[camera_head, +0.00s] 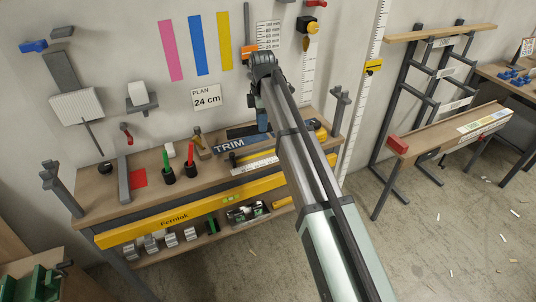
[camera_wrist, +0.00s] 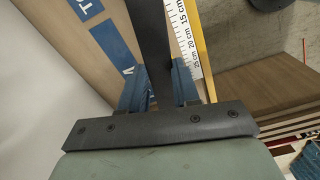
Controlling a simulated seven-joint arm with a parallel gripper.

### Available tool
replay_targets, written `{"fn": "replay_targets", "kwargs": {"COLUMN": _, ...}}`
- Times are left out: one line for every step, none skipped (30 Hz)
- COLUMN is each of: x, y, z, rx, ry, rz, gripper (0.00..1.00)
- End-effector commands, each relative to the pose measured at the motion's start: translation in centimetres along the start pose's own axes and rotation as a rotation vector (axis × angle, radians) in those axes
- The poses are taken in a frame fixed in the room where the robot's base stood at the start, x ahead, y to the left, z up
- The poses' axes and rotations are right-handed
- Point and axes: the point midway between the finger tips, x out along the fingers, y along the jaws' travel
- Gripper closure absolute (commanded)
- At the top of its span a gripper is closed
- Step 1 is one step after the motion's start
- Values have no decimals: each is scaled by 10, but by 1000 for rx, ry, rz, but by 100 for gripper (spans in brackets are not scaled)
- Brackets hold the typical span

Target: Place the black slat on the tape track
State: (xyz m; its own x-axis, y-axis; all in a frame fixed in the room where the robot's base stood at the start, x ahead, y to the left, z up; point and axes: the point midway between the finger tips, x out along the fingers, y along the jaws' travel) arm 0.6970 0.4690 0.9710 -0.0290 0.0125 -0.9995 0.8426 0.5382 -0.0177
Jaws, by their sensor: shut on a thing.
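My gripper (camera_head: 262,122) is over the back of the workbench in the head view, partly hidden by my arm. In the wrist view, my gripper's two blue fingers (camera_wrist: 160,88) are shut on the black slat (camera_wrist: 150,38), which runs away from me between them. A dark end of the slat (camera_head: 241,132) shows left of the gripper in the head view, above the bench. The tape track, a white centimetre scale beside a yellow strip, lies on the bench (camera_head: 254,166). It also shows right of the slat in the wrist view (camera_wrist: 183,30). I cannot tell the slat's height above the bench.
The wooden workbench (camera_head: 205,190) has a TRIM label (camera_head: 229,145) near the gripper. Red and green marker holders (camera_head: 190,170) and a grey bar (camera_head: 124,180) stand to the left. A grey post (camera_head: 338,105) rises at the right end. A yellow level (camera_head: 175,219) runs along the front.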

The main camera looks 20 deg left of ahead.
Motion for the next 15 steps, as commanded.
{"fn": "replay_targets", "kwargs": {"x": 1, "y": 0, "z": 8, "rx": -40, "ry": 1, "rz": -1, "gripper": 100}}
{"fn": "replay_targets", "kwargs": {"x": 1, "y": 0, "z": 12, "rx": -65, "ry": 2, "rz": -2, "gripper": 100}}
{"fn": "replay_targets", "kwargs": {"x": 1, "y": 0, "z": 18, "rx": -96, "ry": 2, "rz": -3, "gripper": 100}}
{"fn": "replay_targets", "kwargs": {"x": 2, "y": 0, "z": 21, "rx": -117, "ry": 3, "rz": -3, "gripper": 100}}
{"fn": "replay_targets", "kwargs": {"x": 2, "y": -1, "z": 24, "rx": -135, "ry": 3, "rz": -3, "gripper": 100}}
{"fn": "replay_targets", "kwargs": {"x": 2, "y": -1, "z": 27, "rx": -157, "ry": 4, "rz": -4, "gripper": 100}}
{"fn": "replay_targets", "kwargs": {"x": 2, "y": -1, "z": 29, "rx": -172, "ry": 4, "rz": -4, "gripper": 100}}
{"fn": "replay_targets", "kwargs": {"x": 2, "y": -1, "z": 31, "rx": -184, "ry": 4, "rz": -4, "gripper": 100}}
{"fn": "replay_targets", "kwargs": {"x": 3, "y": -1, "z": 33, "rx": -197, "ry": 5, "rz": -4, "gripper": 100}}
{"fn": "replay_targets", "kwargs": {"x": 3, "y": -1, "z": 34, "rx": -205, "ry": 5, "rz": -4, "gripper": 100}}
{"fn": "replay_targets", "kwargs": {"x": 4, "y": -1, "z": 35, "rx": -211, "ry": 5, "rz": -5, "gripper": 100}}
{"fn": "replay_targets", "kwargs": {"x": 6, "y": -1, "z": 36, "rx": -217, "ry": 5, "rz": -5, "gripper": 100}}
{"fn": "replay_targets", "kwargs": {"x": 8, "y": -1, "z": 36, "rx": -220, "ry": 5, "rz": -5, "gripper": 100}}
{"fn": "replay_targets", "kwargs": {"x": 11, "y": -1, "z": 36, "rx": -221, "ry": 6, "rz": -5, "gripper": 100}}
{"fn": "replay_targets", "kwargs": {"x": 15, "y": -1, "z": 37, "rx": -222, "ry": 6, "rz": -5, "gripper": 100}}
